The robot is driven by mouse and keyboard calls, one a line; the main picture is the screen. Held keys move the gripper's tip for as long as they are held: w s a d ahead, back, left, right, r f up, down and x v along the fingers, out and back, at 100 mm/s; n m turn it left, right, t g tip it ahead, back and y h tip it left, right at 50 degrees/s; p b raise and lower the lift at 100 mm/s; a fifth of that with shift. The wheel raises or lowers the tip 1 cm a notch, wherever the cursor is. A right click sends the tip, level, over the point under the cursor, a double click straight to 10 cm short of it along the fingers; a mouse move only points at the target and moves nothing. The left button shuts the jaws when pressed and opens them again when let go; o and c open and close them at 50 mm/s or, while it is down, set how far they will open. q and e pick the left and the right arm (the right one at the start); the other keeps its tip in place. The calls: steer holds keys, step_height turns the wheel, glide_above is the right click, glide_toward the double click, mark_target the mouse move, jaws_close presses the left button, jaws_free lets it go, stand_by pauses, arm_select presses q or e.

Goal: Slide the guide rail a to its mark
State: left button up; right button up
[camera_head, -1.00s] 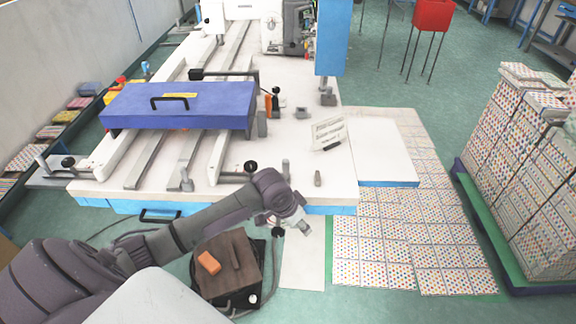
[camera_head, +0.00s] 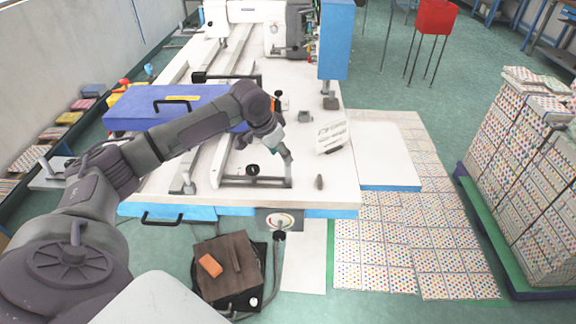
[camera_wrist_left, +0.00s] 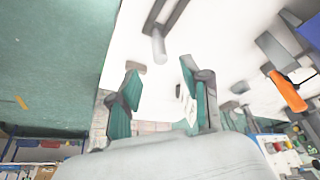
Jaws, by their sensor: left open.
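A grey bracket-like rail (camera_head: 255,182) with a black knob and an upright grey post lies near the front edge of the white machine table (camera_head: 335,185). I cannot tell if it is guide rail a; no label or mark is legible. My left gripper (camera_head: 285,155) is above the post at its right end, pointing down. In the left wrist view the gripper (camera_wrist_left: 158,78) is open, with two teal-padded fingers and nothing between them. A grey bar end with a rounded post (camera_wrist_left: 158,48) shows ahead of the fingers, apart from them. My right gripper is not in view.
A blue cover (camera_head: 150,103) with a black handle lies across the table's left, partly behind my arm. A small grey peg (camera_head: 319,182) and a white sign (camera_head: 331,137) stand to the right. The tabletop between peg and sign is clear.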

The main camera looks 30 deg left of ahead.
mark_target(288, 177)
arm_select(q)
steer(key=x, duration=0.8)
steer(key=shift+p, duration=0.35)
steer(key=shift+c, duration=0.4)
steer(key=shift+r, duration=0.1)
jaws_close()
